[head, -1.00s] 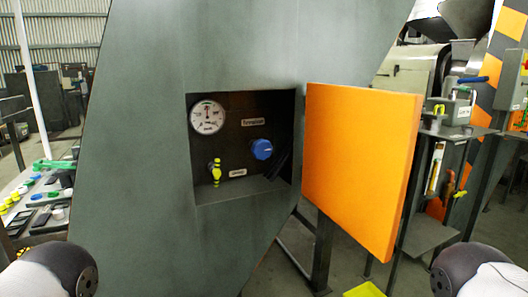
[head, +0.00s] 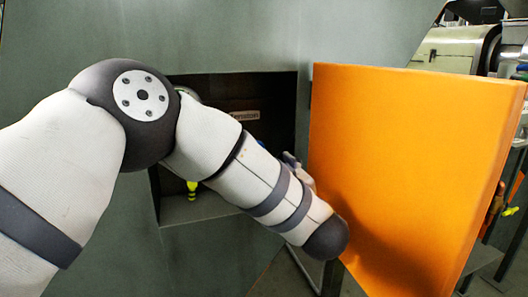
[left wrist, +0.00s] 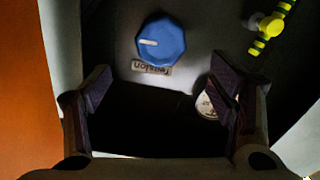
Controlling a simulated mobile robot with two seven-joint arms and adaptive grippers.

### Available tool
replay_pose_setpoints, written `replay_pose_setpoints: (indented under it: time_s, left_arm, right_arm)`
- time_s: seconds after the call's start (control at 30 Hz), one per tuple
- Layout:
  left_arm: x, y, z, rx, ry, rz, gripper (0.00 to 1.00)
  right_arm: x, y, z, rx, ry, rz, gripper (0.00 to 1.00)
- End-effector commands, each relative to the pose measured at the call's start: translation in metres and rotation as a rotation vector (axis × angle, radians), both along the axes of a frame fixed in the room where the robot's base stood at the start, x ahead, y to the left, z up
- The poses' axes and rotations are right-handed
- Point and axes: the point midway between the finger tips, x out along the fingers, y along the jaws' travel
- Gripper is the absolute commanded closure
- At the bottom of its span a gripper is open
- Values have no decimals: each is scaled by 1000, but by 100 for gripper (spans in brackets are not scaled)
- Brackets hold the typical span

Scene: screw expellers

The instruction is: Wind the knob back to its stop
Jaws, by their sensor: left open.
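The blue knob (left wrist: 161,43) shows in the left wrist view, with a white pointer mark on its face. It sits on the dark panel, beside an upside-down label (left wrist: 151,68). My left gripper (left wrist: 162,88) is open and empty, its two fingers spread to either side below the knob in the picture and apart from it. The Tension label (head: 243,114) shows above the arm. My right gripper is not in view.
The orange door (head: 410,170) stands open right of the recess, close to my left arm. A yellow-green valve (left wrist: 269,27) shares the panel, as does a round gauge (left wrist: 206,106), partly behind a finger. The grey machine wall (head: 250,35) surrounds the recess.

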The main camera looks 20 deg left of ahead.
Motion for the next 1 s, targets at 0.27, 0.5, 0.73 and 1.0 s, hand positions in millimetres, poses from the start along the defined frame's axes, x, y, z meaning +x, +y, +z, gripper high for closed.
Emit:
replay_pose_setpoints:
  time_s: [0.27,0.5,0.73,1.0]
  left_arm:
    - [57,39,-6,-1,5,0,23]
    - [76,51,-3,0,4,-4,23]
    - [77,52,-2,1,3,-5,26]
    - [76,51,-2,1,3,-5,72]
  right_arm:
    - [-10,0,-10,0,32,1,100]
    - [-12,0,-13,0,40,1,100]
    - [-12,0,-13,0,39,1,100]
    - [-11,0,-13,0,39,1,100]
